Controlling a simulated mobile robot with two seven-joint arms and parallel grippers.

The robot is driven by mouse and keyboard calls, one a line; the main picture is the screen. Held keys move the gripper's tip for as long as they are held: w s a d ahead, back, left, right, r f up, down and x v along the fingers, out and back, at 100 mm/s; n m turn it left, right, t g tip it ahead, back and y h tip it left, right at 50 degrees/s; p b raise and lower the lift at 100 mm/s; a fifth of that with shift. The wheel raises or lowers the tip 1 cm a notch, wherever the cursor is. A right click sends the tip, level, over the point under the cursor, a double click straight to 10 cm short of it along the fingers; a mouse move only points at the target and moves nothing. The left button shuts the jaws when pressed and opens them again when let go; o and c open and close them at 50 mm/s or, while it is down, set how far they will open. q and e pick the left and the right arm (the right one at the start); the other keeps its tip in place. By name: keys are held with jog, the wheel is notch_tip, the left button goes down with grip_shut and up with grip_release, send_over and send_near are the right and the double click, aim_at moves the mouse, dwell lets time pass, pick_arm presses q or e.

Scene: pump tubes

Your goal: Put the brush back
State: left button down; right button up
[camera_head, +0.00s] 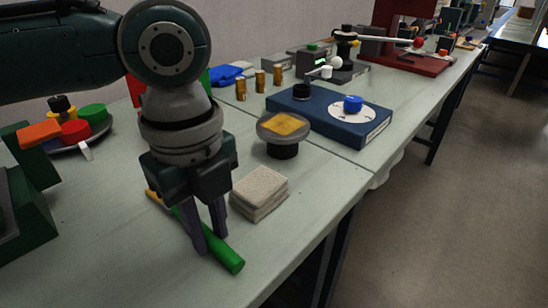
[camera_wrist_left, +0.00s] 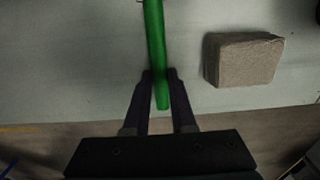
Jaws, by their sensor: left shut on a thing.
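The brush (camera_head: 231,261) has a green handle and a yellow-orange far end, seen left of the fingers in the head view. It lies slantwise on or just above the light table; I cannot tell which. My left gripper (camera_head: 211,243) points down and is shut on the green handle. In the left wrist view the handle (camera_wrist_left: 154,35) runs between the two fingers (camera_wrist_left: 160,74), with its rounded end just past the fingertips. The brush's other end is cut off in that view. My right gripper is not in view.
A stack of beige pads (camera_head: 260,192) lies just right of the gripper. Behind it stand a round dish with a yellow pad (camera_head: 283,126) and a blue box (camera_head: 372,133). A tray of coloured pieces (camera_head: 97,133) is at left. The table's front right edge is near.

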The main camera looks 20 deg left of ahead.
pick_arm(q)
jog(key=c, duration=0.7)
grip_release()
jog(key=shift+c, duration=0.2)
notch_tip(320, 180, up, 12)
jog(key=p, duration=0.3)
jog(key=s+d+f+n+t+h, duration=0.2)
jog(key=s+d+f+n+h, duration=0.2)
jog(key=s+d+f+n, duration=0.35)
jog(key=s+a+n+y, duration=0.1)
jog(key=s+a+n, duration=0.1)
jog(key=n, duration=0.2)
jog(key=s+a+f+n+t+y, duration=0.1)
jog(key=s+a+n, duration=0.1)
jog(key=a+n, duration=0.1)
jog(key=s+a+f+n+y, duration=0.1)
jog(key=s+a+n, duration=0.1)
jog(key=n, duration=0.4)
jog(key=shift+s+a+t+y, duration=0.3)
jog(key=shift+s+a, duration=0.1)
jog(key=shift+a, duration=0.5)
